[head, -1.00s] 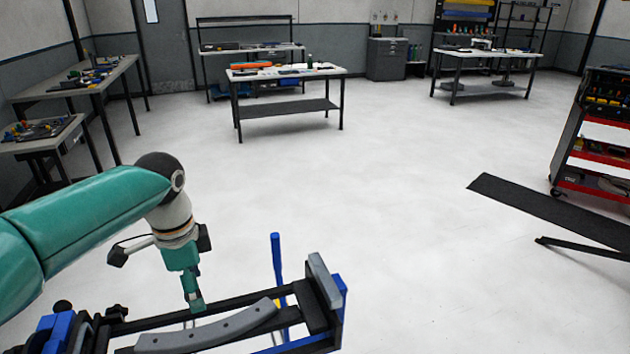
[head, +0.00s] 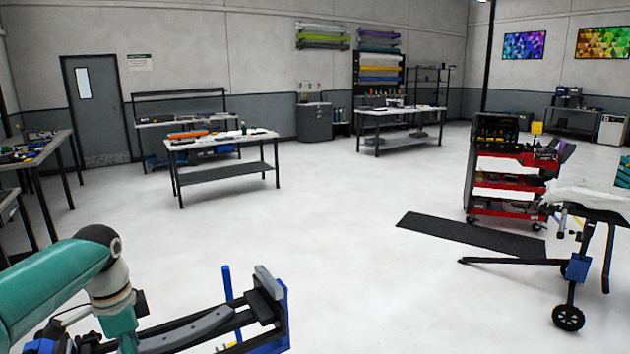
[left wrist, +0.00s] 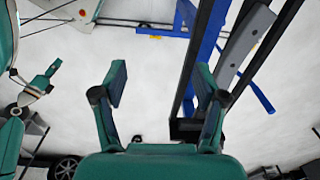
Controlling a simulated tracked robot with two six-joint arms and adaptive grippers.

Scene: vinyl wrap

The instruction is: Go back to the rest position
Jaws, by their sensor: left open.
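My left gripper (head: 124,343) is at the bottom left of the head view, by the left part of the blue-and-black stand (head: 270,302); its fingertips are cut off by the frame. In the left wrist view the left gripper (left wrist: 161,82) is open, with nothing between its fingers. A grey curved part (head: 205,325) lies along the stand's rails. It also shows in the left wrist view (left wrist: 243,42), to the right of the fingers. A teal tool end with an orange ring, seemingly my right gripper (left wrist: 46,78), shows at the left of that view; its opening is unclear.
A red tool cart (head: 512,160) stands at the right, with a black ramp-like board (head: 470,232) before it. A wheeled stand (head: 578,268) is at the far right. Worktables (head: 225,172) stand at the back and left. The middle floor is clear.

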